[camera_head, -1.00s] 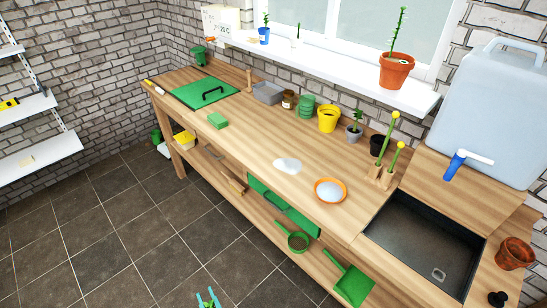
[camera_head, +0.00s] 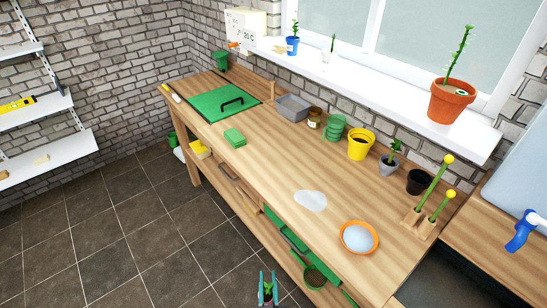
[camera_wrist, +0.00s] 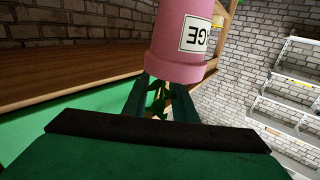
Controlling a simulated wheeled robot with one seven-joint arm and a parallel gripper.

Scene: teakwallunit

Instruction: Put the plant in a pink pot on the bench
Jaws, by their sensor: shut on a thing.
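The pink pot (camera_wrist: 182,45) shows large at the top of the wrist view, with a white label whose letters appear upside down. Green leaves (camera_wrist: 158,103) of its plant show between the fingers of my gripper (camera_wrist: 160,92), which is shut on the plant near the pot. In the head view, my gripper (camera_head: 267,279) is at the bottom edge, with the plant's leaves (camera_head: 267,290) between its fingers. The pot's pink is barely visible there. The gripper appears in front of the wooden bench (camera_head: 235,165), over the floor side, apart from the bench top.
On the bench are a green mat (camera_head: 223,104), a green sponge (camera_head: 235,137), an orange bowl (camera_head: 358,238), a white patch (camera_head: 310,200), a yellow pot (camera_head: 360,146) and a wooden stand (camera_head: 420,222). The middle top is mostly clear. A windowsill (camera_head: 400,105) runs behind.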

